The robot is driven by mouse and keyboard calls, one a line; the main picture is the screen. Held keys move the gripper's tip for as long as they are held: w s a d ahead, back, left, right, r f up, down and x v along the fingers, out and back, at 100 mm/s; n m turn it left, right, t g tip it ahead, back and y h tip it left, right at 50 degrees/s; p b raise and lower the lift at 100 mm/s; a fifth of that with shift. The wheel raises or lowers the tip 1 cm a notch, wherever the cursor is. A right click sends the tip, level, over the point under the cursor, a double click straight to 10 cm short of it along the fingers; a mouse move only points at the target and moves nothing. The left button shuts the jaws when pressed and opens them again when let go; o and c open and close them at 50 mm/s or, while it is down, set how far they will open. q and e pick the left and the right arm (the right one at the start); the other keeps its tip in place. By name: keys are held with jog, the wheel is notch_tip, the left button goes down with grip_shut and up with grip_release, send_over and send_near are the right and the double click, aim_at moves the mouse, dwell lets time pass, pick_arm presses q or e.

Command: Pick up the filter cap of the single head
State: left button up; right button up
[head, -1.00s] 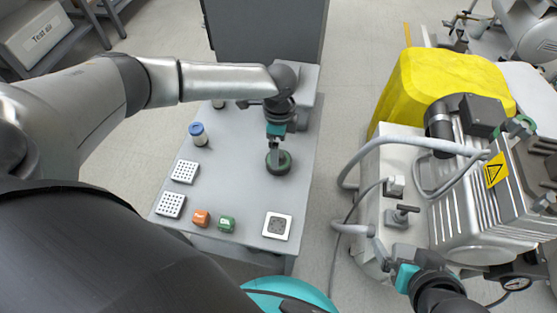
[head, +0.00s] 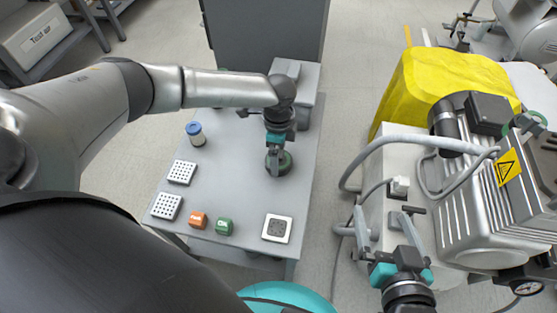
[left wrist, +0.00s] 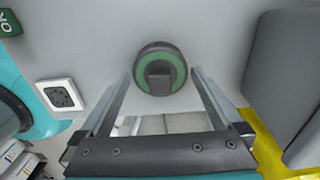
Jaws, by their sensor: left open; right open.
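A round dark cap with a green ring and a square raised middle (head: 285,166) lies on the grey table; I take it for the filter cap. It also shows in the left wrist view (left wrist: 175,86). My left gripper (head: 276,156) is above it, pointing down, open and empty. In the left wrist view its two fingers (left wrist: 161,76) stand apart, tips either side of the cap; contact cannot be told. My right gripper (head: 388,226) is open and empty, over the pale compressor base at the right. A similar green ring (head: 527,122) shows on the compressor.
The grey table (head: 240,165) also holds a blue-capped jar (head: 196,134), two dotted white trays (head: 182,173), orange (head: 198,220) and green (head: 224,227) blocks and a square white plate (head: 277,228). The compressor (head: 465,205) with hoses stands right, a yellow cover (head: 425,88) behind it.

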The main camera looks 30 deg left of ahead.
pick_arm(q)
jog(key=shift+c, duration=0.2)
jog(key=c, duration=1.2)
jog(key=shift+r, duration=0.1)
